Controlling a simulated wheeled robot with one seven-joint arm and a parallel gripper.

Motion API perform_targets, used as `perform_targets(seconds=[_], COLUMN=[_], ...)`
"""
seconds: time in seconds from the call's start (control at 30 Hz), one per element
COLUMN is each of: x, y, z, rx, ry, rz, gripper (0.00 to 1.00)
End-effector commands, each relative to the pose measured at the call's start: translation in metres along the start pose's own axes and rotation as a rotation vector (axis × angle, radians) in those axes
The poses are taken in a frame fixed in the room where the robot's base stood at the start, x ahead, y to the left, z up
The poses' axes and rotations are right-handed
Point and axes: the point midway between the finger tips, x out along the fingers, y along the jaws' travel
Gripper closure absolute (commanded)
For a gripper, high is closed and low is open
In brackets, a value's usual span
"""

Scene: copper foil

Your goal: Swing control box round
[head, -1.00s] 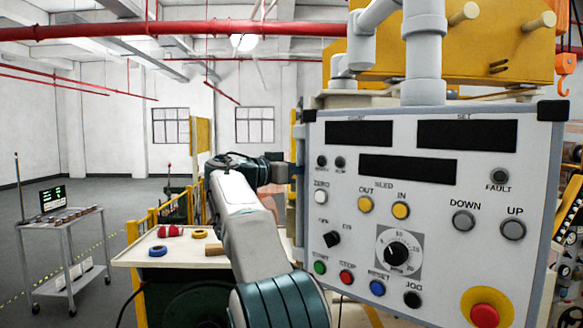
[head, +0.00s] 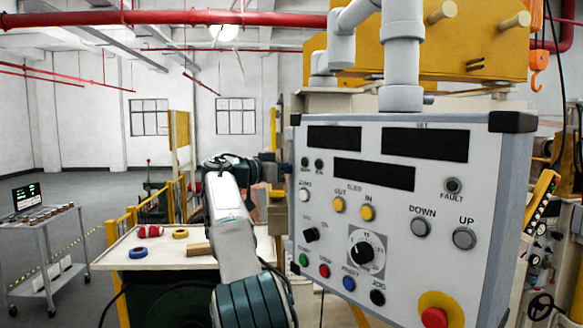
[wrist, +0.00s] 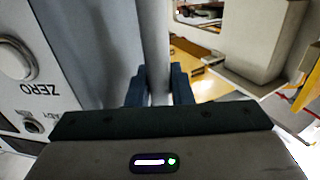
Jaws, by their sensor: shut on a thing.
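The control box (head: 400,205) is a large pale grey panel with dark displays, knobs, coloured buttons and a red stop button. It hangs from a grey pipe arm (head: 402,55) and fills the right of the head view. Its face also shows at the left of the wrist view (wrist: 50,75). My gripper (wrist: 158,90) is at the box's left side. Its dark fingers are shut around an upright grey bar, a handle (wrist: 155,45) beside the box's edge. In the head view the fingertips and the handle are mostly hidden behind my wrist and the box edge.
A work table (head: 125,262) with blue and yellow tape rolls and a red item stands left of my arm. A grey cart (head: 45,250) with a small screen is farther left. Yellow railing (head: 120,227) runs behind. Open floor lies at the left. Yellow machinery stands behind the box.

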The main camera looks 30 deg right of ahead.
Motion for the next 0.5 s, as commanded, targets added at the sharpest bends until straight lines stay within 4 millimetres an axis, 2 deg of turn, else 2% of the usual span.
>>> perform_targets(seconds=[0.23,0.27,0.3,0.5], x=[0.0004,0.0004,0.0004,-0.0002], y=[-0.0002,-0.0002,-0.0002,-0.0002], z=[0.0001,0.0002,0.0002,0.0003], rx=[0.000,0.000,0.000,0.000], ry=[0.000,0.000,0.000,0.000], rz=[-0.001,-0.001,-0.001,-0.001], gripper=[1.00,0.78,0.74,0.74])
